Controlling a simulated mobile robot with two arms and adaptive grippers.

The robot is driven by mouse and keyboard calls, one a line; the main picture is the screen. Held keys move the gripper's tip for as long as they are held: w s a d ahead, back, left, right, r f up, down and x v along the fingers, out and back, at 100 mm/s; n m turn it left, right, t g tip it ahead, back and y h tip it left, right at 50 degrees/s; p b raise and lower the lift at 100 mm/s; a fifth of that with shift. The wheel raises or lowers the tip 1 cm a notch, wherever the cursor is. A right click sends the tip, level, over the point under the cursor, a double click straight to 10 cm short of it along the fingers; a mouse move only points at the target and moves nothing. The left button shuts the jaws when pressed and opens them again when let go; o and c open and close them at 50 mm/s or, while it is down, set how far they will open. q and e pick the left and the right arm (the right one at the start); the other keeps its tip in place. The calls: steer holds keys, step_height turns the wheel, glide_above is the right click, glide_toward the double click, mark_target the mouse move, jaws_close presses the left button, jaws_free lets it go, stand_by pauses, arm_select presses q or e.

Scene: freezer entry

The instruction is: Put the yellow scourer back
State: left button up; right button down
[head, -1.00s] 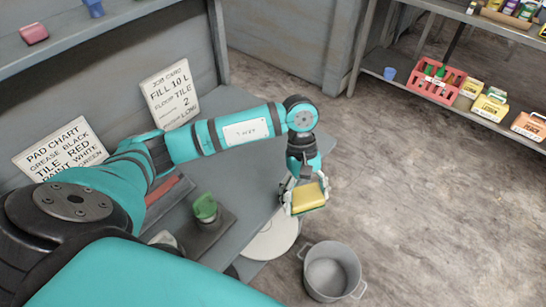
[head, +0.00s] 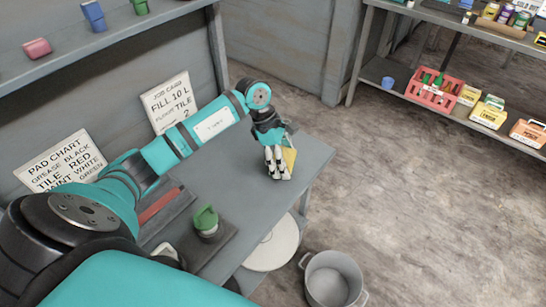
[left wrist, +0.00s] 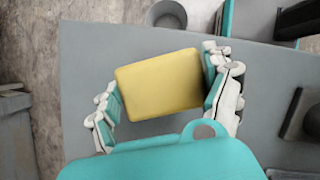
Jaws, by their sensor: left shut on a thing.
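The yellow scourer (left wrist: 158,84) is a rounded yellow block between the two fingers of my left gripper (left wrist: 163,88) in the left wrist view. In the head view my left gripper (head: 279,170) is over the far right part of the grey bench (head: 240,160), and the scourer (head: 290,158) shows partly behind its fingers. The gripper is shut on the scourer. I cannot tell whether the scourer touches the bench top. My right gripper is not in view.
A green-topped item (head: 205,219) stands on a dark pad on the bench. A job card (head: 170,101) and a pad chart (head: 62,160) lean at the back. A grey pot (head: 333,280) stands on the floor beside a white disc (head: 275,247). A shelf (head: 480,125) holds boxes and a red crate (head: 433,92).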

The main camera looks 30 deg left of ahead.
arm_select(q)
steer(key=a, duration=0.3)
steer(key=shift+w+a+f+p, duration=0.1)
steer(key=shift+a+f+p, duration=0.1)
steer(key=shift+a+p, duration=0.2)
steer(key=shift+f+p, duration=0.65)
steer(key=shift+f, duration=1.25)
steer(key=o, duration=1)
